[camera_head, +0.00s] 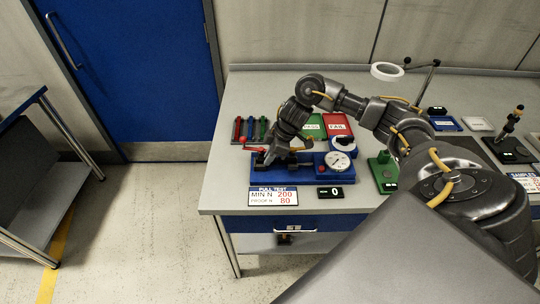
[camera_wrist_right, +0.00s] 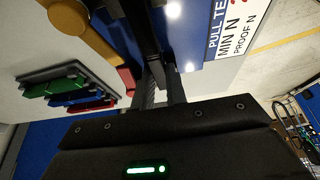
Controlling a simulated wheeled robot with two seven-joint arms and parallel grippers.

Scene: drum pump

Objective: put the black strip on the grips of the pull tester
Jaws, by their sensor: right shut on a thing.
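The pull tester is a blue base (camera_head: 312,174) with a round white dial gauge (camera_head: 338,161), on the grey workbench. My right gripper (camera_head: 268,160) reaches down over the left end of this base. In the wrist view my right gripper (camera_wrist_right: 160,88) is shut on the black strip (camera_wrist_right: 143,28), which runs up from the fingertips over the blue base. In the head view the strip is too small and dark to make out against the gripper. The tester's grips are mostly hidden by my gripper, so I cannot tell whether the strip touches them. My left gripper is not in view.
A sign (camera_head: 273,196) and a small black display reading 0 (camera_head: 330,192) lie at the bench's front. Behind the tester are a green tray (camera_head: 312,125), a red FAIL tray (camera_head: 337,124) and coloured strips on a rack (camera_head: 251,129).

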